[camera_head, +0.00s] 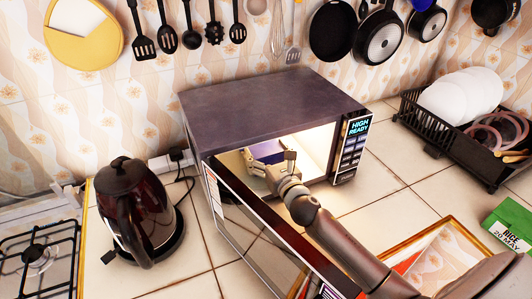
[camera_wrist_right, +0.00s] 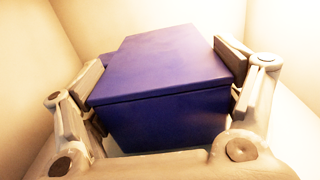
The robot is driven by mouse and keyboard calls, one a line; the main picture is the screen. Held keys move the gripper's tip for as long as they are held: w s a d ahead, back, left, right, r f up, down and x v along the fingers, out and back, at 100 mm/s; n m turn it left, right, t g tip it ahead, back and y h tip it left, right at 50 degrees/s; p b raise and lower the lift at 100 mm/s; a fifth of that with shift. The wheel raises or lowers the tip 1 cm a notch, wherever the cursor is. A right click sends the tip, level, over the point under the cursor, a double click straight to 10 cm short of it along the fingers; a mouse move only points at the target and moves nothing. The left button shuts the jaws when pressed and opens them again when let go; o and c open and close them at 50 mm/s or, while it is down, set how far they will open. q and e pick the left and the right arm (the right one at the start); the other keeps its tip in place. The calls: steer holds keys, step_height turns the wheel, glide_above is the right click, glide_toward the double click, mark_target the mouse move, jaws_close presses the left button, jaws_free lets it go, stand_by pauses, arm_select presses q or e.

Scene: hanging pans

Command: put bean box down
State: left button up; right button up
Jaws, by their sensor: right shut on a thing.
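My right gripper (camera_head: 268,164) reaches through the open door into the lit microwave (camera_head: 262,97). It is shut on a dark blue-purple box (camera_head: 264,149), the bean box, with one finger on each side. In the right wrist view the box (camera_wrist_right: 163,82) fills the space between the fingers of the gripper (camera_wrist_right: 166,90). Pale microwave walls surround it. Whether the box's underside touches the microwave floor is hidden. My left gripper is not in view.
The microwave door (camera_head: 262,235) hangs open toward me. A dark kettle (camera_head: 138,212) stands to the left, beside a gas hob (camera_head: 38,255). A black dish rack (camera_head: 445,139) with plates and a green rice box (camera_head: 510,224) are at the right. Utensils and pans hang above.

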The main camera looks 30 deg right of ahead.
steer(key=o, duration=1.1)
steer(key=shift+o, duration=0.2)
steer(key=shift+r, duration=0.1)
steer(key=s+b, duration=0.1)
steer(key=s, duration=1.1)
steer(key=shift+a+b, duration=0.35)
